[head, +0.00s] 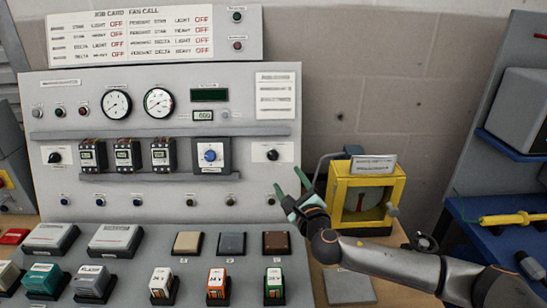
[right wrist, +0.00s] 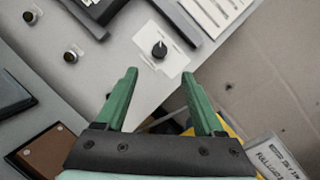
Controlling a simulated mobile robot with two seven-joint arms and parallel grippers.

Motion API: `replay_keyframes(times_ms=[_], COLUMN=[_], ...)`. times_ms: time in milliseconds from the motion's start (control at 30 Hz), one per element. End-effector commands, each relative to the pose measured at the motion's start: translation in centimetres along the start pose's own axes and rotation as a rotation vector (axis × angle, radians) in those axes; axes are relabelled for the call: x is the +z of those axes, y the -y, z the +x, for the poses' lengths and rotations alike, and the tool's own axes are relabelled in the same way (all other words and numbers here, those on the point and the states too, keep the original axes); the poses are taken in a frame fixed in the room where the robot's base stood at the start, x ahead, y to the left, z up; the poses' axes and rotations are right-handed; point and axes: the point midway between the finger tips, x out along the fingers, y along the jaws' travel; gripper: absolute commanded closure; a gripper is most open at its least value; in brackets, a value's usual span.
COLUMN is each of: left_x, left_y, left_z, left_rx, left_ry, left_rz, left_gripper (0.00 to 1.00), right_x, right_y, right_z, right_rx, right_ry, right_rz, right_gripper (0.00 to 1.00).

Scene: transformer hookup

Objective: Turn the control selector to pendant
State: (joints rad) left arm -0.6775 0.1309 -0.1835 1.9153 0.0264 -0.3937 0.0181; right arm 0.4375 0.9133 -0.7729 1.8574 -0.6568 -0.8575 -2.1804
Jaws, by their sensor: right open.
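A black selector knob on a white plate (head: 272,154) sits at the right end of the grey panel, and it also shows in the right wrist view (right wrist: 159,50). A similar black knob (head: 55,157) is at the panel's left end. Their labels are too small to read, so I cannot tell which is the control selector. My right gripper (head: 288,182) is open and empty, just below and right of the right knob. In the right wrist view its green fingers (right wrist: 159,78) point toward that knob, apart from it. My left gripper is out of view.
A blue knob (head: 210,155) on a grey box sits beside three breakers (head: 124,155). A yellow-framed box (head: 366,197) stands right of the panel, close to my right gripper. Several coloured blocks sit on the sloping desk below. A blue shelf (head: 490,215) is at far right.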

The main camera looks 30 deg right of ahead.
Motion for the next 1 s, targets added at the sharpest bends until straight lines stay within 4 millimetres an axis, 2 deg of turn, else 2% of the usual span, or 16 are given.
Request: replay_keyframes(times_ms=[400,600,800,1000], left_x=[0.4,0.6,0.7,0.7], left_y=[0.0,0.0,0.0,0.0], left_z=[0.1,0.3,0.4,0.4], left_rx=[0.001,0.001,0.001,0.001], left_ry=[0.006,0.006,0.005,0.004], left_rz=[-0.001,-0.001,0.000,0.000], left_gripper=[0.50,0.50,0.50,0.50], right_x=[0.1,0.0,0.0,0.0], right_y=[0.0,0.0,0.0,0.0], right_z=[6.9,9.5,10.9,11.3], right_rx=[-0.002,-0.001,0.001,0.001], right_ry=[0.000,-0.001,-0.001,0.000], right_rz=[0.005,0.006,0.005,0.005], right_gripper=[0.30,0.30,0.30,0.30])
